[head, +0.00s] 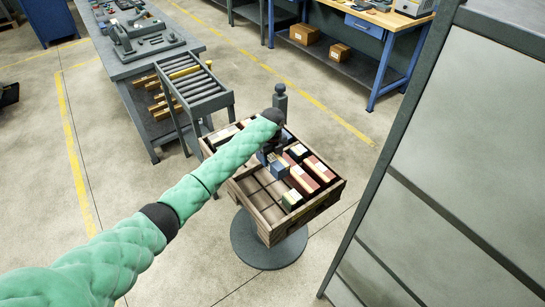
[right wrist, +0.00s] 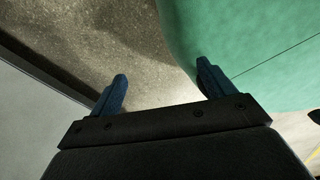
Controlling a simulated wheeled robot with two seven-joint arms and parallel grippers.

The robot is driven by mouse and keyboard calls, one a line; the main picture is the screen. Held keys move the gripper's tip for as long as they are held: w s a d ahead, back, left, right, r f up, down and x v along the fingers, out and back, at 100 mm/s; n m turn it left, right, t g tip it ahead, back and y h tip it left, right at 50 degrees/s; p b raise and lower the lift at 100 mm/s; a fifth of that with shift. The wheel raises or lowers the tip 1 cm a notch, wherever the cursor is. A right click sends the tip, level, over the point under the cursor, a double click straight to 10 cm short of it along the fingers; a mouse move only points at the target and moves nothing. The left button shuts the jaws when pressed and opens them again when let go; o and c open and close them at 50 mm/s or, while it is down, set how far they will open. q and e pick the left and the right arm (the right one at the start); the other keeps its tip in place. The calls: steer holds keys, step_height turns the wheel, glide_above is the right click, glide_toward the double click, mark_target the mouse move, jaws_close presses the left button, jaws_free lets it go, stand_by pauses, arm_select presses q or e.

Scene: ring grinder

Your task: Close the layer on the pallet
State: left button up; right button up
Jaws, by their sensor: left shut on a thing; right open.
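The pallet (head: 316,210) is a square wooden tray with a raised rim and dividers, on a round grey pedestal. Several small blocks, red, cream and dark, stand in its compartments; a red block (head: 318,169) is at the right side. Some compartments at the near left are bare. My left gripper (head: 277,166), with blue fingers, is low over the middle of the pallet, shut on a small block that is mostly hidden. Whether that block touches the pallet floor I cannot tell. My left arm covers part of the far left compartments. My right gripper (right wrist: 162,72) is open and empty in the right wrist view.
A roller stand (head: 192,88) and a grey workbench (head: 150,45) with tools are behind left. A large grey panelled cabinet (head: 450,160) closes off the right. The floor in front is clear.

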arm_select(q)
step_height(320, 180, down, 10)
steer(key=b, duration=0.5)
steer(key=shift+r, duration=0.25)
steer(key=shift+f+b, duration=0.45)
steer(key=shift+f, duration=0.15)
arm_select(e)
steer(key=w+a+r+t, duration=0.1)
steer(key=w+a+r, duration=0.1)
steer(key=w, duration=1.2)
steer(key=shift+w+a, duration=0.25)
steer(key=shift+a, duration=0.25)
steer(key=shift+d+r, duration=0.1)
steer(key=shift+r, duration=0.15)
steer(key=shift+a+r, duration=0.1)
steer(key=shift+a, duration=0.1)
arm_select(q)
steer(key=shift+f, duration=0.4)
arm_select(e)
steer(key=shift+d+f, duration=0.15)
steer(key=shift+f, duration=0.05)
arm_select(q)
steer(key=o, duration=1.5)
steer(key=shift+f, duration=0.1)
